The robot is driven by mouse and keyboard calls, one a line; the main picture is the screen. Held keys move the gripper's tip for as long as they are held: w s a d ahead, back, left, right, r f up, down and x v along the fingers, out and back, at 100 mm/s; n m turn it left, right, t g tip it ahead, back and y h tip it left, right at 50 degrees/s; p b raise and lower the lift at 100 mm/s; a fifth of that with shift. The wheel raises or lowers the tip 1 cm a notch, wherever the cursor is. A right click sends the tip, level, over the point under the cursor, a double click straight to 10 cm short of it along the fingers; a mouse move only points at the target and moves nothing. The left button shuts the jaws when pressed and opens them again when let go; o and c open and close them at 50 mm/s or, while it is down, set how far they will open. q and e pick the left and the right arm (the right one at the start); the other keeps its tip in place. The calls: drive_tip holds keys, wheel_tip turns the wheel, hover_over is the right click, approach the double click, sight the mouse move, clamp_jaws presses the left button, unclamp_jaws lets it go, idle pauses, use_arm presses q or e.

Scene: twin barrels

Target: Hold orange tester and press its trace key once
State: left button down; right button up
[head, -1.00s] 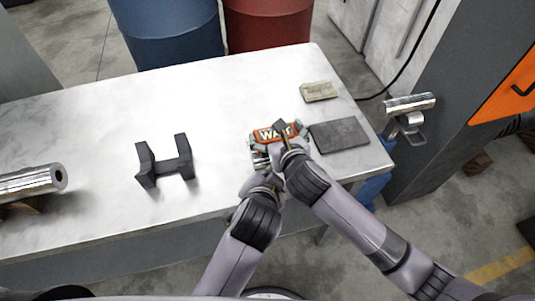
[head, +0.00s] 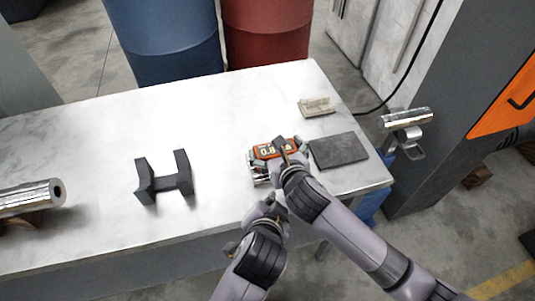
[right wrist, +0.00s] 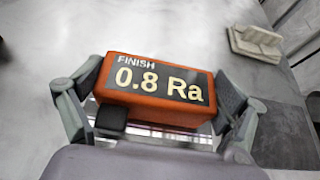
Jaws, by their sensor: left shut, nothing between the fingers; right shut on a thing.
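The orange tester (head: 268,152) is held at the table's right part by my right gripper. In the right wrist view the tester (right wrist: 150,112) lies between the two fingers of my right gripper (right wrist: 160,100), and its dark screen reads "FINISH 0.8 Ra". A small black block (right wrist: 111,117) shows at its lower left front; I cannot tell whether it is the trace key. My left gripper (head: 272,205) is shut and empty, apart from the tester, near the table's front edge. A shiny metal piece (head: 259,175) shows just below the tester, partly hidden.
A dark flat plate (head: 338,149) lies right of the tester, with a beige block (head: 317,106) behind it. A dark cradle (head: 164,180) and a shiny cylinder (head: 30,198) are on the left. Blue (head: 165,40) and red (head: 265,35) barrels stand behind the table (head: 110,125).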

drive_tip(key=o, duration=1.1)
drive_tip(key=shift+c, duration=0.2)
